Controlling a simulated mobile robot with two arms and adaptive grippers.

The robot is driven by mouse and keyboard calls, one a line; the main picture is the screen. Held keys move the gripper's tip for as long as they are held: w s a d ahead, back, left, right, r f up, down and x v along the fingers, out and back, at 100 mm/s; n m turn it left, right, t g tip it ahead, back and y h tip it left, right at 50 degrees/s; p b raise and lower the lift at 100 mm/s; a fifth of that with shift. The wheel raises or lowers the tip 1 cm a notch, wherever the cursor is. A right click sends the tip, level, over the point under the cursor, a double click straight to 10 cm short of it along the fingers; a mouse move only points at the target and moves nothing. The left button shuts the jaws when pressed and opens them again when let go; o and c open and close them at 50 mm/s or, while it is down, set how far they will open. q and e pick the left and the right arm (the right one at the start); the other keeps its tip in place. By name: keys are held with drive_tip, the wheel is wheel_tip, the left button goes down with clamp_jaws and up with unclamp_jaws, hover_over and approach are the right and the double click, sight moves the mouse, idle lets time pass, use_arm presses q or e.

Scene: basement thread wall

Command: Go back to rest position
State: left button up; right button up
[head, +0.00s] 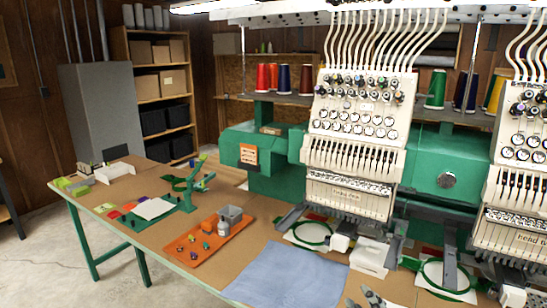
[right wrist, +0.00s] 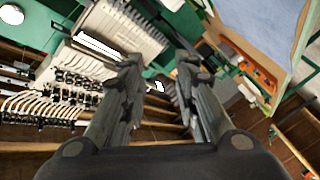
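My right gripper (right wrist: 160,76) is open in the right wrist view, with a clear gap between its two dark fingers and nothing between them. Grey finger-like parts (head: 373,298) show at the bottom edge of the head view, over the table near the machine; they appear to be my right gripper. My left gripper is in neither view. The task names no object.
A green and white embroidery machine (head: 352,140) stands along the table's back side. The table (head: 130,190) holds a blue cloth (head: 287,272), an orange tray (head: 233,236) and green hoops (head: 312,234). Shelves (head: 158,90) stand behind. Floor at left is clear.

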drive_tip(key=s+d+f+m+g+h, duration=0.25)
drive_tip(key=s+f+m+g, duration=0.4)
drive_tip(key=s+f, duration=0.6)
drive_tip(key=s+a+f+m+g+y, duration=0.1)
drive_tip(key=s+f+m+g+y, duration=0.1)
drive_tip(key=s+f+g, duration=0.85)
drive_tip(key=s+f+t, duration=0.1)
drive_tip(key=s+f, duration=0.1)
drive_tip(key=f, duration=1)
drive_tip(key=s+f+t, duration=0.1)
drive_tip(key=s+f, duration=0.1)
drive_tip(key=f, duration=0.9)
drive_tip(key=s+d+f+g, duration=0.1)
drive_tip(key=s+d+f, duration=0.2)
drive_tip(key=s+f, duration=1.3)
drive_tip(key=shift+s+f+n, duration=0.4)
drive_tip(key=shift+s+n, duration=0.05)
drive_tip(key=shift+s, duration=0.2)
